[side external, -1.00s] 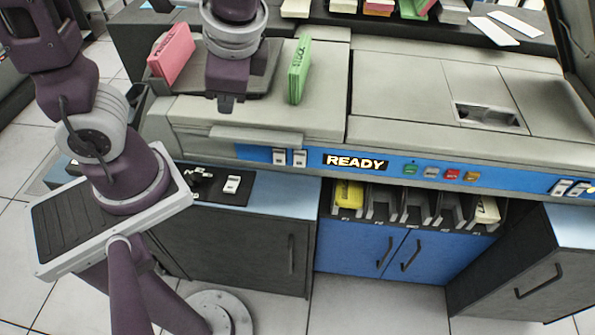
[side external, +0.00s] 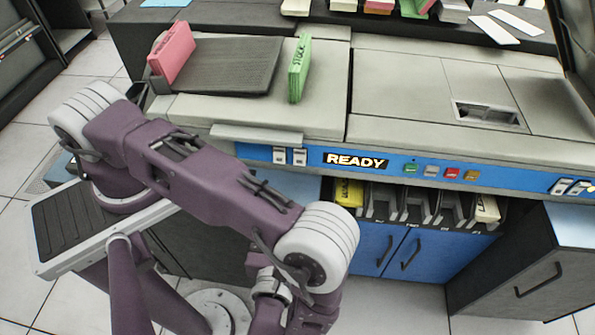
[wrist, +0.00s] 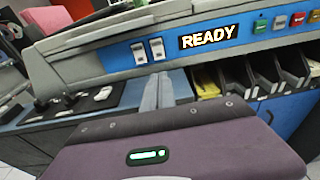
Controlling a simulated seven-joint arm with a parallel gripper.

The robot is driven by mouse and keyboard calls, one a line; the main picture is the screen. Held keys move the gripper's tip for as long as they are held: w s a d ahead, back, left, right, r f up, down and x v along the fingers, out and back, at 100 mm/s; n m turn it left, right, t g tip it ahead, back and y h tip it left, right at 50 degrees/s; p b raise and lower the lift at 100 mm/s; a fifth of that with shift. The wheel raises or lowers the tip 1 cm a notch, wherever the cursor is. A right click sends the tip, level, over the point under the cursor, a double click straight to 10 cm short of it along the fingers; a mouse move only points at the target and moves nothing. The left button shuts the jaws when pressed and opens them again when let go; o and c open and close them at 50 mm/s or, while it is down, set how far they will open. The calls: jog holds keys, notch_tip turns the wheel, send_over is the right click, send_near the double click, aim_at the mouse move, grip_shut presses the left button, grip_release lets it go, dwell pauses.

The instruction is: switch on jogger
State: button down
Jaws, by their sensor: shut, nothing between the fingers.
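A white rocker switch (wrist: 103,93) sits on a black plate on the low blue-topped counter, left in the wrist view. Dark fittings (wrist: 62,100) lie beside it. My arm hides this plate in the side view. Two white rocker switches sit on the blue panel, one (wrist: 139,52) left of the other (wrist: 157,48); they also show in the side view (side external: 279,155). No label naming the jogger is readable. My gripper (wrist: 158,92) is shut and empty, in front of the counter's right part and below the panel switches. Its fingertips cannot be made out in the side view.
A lit READY sign (side external: 355,161) and coloured buttons (side external: 441,171) line the panel. Card bins (side external: 415,205), one with a yellow block (side external: 348,193), stand below it. Pink (side external: 172,52) and green (side external: 299,68) card blocks stand at the dark sloped tray (side external: 222,66).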

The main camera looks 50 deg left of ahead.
aim_at(299, 164)
jog(key=x, duration=1.4)
